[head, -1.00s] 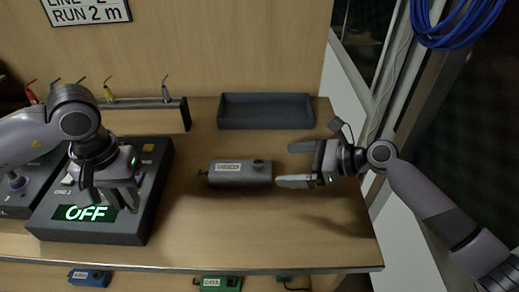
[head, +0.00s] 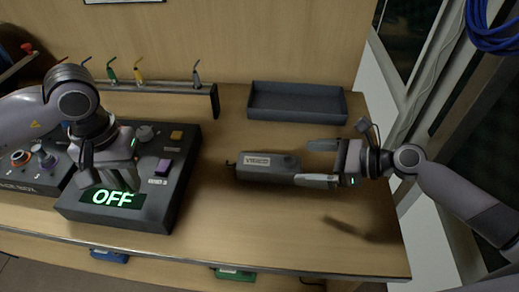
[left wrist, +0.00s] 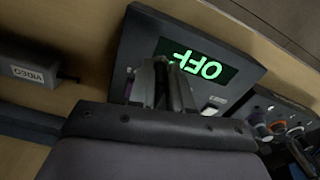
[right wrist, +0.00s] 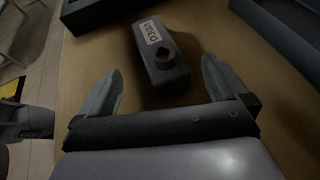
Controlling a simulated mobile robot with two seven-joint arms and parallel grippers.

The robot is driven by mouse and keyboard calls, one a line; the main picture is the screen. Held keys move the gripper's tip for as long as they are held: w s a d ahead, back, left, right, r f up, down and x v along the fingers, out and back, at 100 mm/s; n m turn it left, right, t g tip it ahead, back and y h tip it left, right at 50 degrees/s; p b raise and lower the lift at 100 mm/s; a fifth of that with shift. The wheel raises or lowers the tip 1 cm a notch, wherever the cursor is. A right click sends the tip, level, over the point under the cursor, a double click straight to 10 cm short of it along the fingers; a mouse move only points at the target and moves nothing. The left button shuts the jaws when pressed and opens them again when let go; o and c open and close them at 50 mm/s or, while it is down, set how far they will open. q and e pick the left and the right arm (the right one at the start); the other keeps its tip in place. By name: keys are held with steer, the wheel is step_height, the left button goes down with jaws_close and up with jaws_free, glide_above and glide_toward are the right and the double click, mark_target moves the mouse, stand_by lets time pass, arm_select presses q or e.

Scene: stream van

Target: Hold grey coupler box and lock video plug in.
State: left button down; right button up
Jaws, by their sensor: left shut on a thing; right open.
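The grey coupler box (head: 265,167), labelled VIDEO, lies on the table in the middle of the head view. A small dark stub (head: 229,163) sticks out of its left end. I cannot identify a video plug.
The control console (head: 180,195) with a green OFF display (head: 113,198) and purple button (head: 162,167) stands left. An empty dark tray (head: 297,117) lies behind the box. A rail with coloured hooks (head: 165,88) is at the back. The table front is clear.

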mark_target(294, 163)
steer(key=x, duration=0.7)
steer(key=shift+s, duration=0.1)
steer(key=c, duration=1.4)
steer(key=o, duration=1.3)
steer(key=shift+d+f, duration=0.1)
steer(key=shift+f, duration=0.05)
steer(key=shift+c, duration=0.2)
steer(key=v, duration=1.2)
steer(key=shift+r, duration=0.3)
